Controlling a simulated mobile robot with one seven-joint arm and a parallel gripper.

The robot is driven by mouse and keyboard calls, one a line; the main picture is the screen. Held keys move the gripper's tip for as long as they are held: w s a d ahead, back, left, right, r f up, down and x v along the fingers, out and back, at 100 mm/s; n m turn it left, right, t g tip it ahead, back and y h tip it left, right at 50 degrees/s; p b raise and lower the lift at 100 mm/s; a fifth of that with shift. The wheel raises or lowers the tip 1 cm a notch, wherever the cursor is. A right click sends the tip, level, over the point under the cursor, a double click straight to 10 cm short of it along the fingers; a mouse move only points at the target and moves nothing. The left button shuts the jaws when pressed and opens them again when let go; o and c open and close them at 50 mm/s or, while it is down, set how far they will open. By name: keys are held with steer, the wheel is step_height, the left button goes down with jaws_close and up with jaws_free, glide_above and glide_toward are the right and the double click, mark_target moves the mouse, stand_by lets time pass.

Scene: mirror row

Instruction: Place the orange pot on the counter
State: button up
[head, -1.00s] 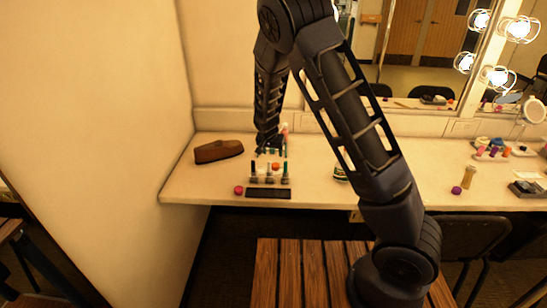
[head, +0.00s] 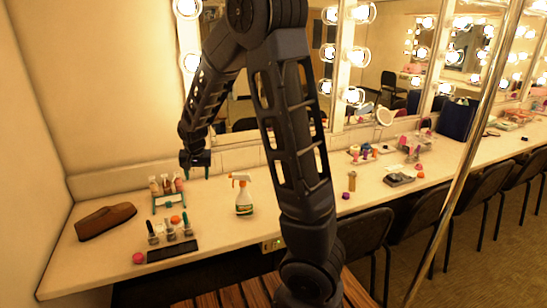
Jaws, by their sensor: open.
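A second small orange round item (head: 419,170) lies farther right on the counter, so I cannot tell by color alone which is the pot. My gripper (head: 196,174) hangs above the counter, up and to the right of the nearer orange pot and apart from it. Its fingers point down, open, with nothing between them.
A white spray bottle with an orange head (head: 243,195) stands right of my gripper. A teal holder with bottles (head: 168,192), a brown case (head: 105,221), a black tray (head: 172,251) and a pink pot (head: 138,258) are at left. A purple pot (head: 345,195) stands right.

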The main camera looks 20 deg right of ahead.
steer(key=s+d+r, duration=0.6)
steer(key=d+r, duration=0.2)
steer(key=s+d+r+n, duration=0.1)
steer(key=s+d+r, duration=0.2)
steer(key=s, duration=0.4)
steer(key=s+d+r+t, duration=0.1)
steer(key=s+d+r, duration=0.1)
steer(key=s+d, duration=0.3)
steer(key=s+d+r+n, duration=0.1)
steer(key=s+d+r, duration=0.2)
steer(key=s, duration=0.7)
steer(key=shift+s+d+r+n, duration=0.2)
steer(key=shift+d+r+n, duration=0.1)
steer(key=shift+d, duration=0.2)
